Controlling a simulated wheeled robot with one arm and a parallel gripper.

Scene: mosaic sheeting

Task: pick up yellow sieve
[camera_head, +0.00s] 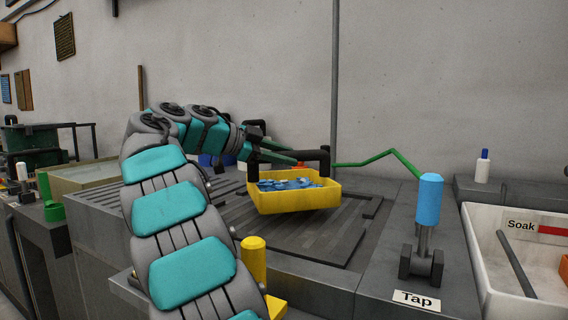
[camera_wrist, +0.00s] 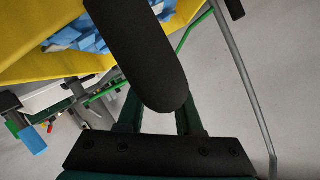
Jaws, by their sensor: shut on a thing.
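The yellow sieve (camera_head: 298,202) is a shallow yellow tray with a black handle (camera_head: 292,157) arching over it and blue pieces (camera_head: 290,184) inside. My gripper (camera_head: 297,159) is shut on the handle, and the sieve hangs slightly tilted, apparently just above the dark grooved surface. In the wrist view, my gripper's fingers (camera_wrist: 160,112) run up to the black handle (camera_wrist: 140,50), which hides their tips. The sieve's yellow wall (camera_wrist: 35,62) and the blue pieces fill the upper left there.
The grooved dark board (camera_head: 300,236) lies below the sieve on a grey counter. A blue-handled tap (camera_head: 430,188) stands to the right, with a green rod (camera_head: 380,157) behind. A white basin labelled Soak (camera_head: 475,250) is at far right. A yellow post (camera_head: 253,260) stands in front.

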